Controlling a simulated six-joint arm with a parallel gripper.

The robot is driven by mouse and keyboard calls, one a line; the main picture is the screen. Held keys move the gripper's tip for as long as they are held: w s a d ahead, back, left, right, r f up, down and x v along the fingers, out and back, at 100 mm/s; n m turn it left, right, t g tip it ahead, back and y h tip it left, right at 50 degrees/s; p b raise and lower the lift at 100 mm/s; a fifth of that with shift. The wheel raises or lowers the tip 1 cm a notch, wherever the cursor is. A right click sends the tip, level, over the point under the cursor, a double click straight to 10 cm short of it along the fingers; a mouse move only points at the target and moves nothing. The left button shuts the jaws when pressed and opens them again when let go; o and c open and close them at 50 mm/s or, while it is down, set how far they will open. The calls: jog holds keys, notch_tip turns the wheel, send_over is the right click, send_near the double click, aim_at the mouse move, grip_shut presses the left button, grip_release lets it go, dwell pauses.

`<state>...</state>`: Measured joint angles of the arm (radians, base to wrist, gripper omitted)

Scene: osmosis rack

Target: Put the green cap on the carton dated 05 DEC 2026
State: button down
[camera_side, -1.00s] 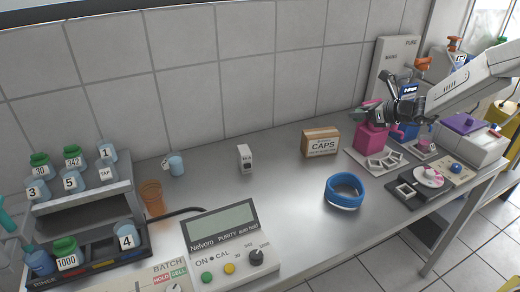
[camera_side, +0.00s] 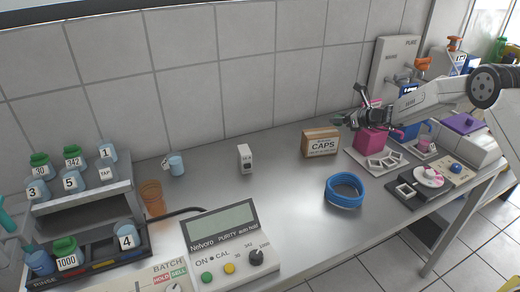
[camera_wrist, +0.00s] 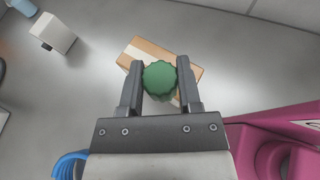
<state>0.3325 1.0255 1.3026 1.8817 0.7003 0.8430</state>
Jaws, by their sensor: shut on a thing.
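My gripper (camera_wrist: 160,82) is shut on a green cap (camera_wrist: 159,78) with a ridged edge, held between the fingertips. In the side view my gripper (camera_side: 348,118) is in the air just above and right of the cardboard CAPS box (camera_side: 320,145). In the wrist view the CAPS box (camera_wrist: 138,52) lies below the cap, partly hidden by it and the fingers. I cannot read the date 05 DEC 2026 on anything; bottle-like containers with orange tops (camera_side: 455,43) stand at the back right, partly behind my arm.
A pink block (camera_side: 370,140) stands right of the CAPS box, beside a grey tray (camera_side: 398,153). A blue ring (camera_side: 344,190) lies in front. A small white box (camera_side: 245,158) stands to the left. The bench between is clear. A meter (camera_side: 228,245) is at the front.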

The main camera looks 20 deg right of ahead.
aim_at(334, 135)
jog(key=shift+w+f, duration=0.3)
jog(key=shift+f, duration=0.05)
jog(key=shift+d, duration=0.1)
jog(key=shift+w+f, duration=0.25)
jog(key=shift+f, duration=1.6)
jog(key=shift+f, duration=0.1)
jog(key=shift+c, duration=1.4)
grip_release()
jog(key=shift+r, duration=0.2)
jog(key=v, duration=1.2)
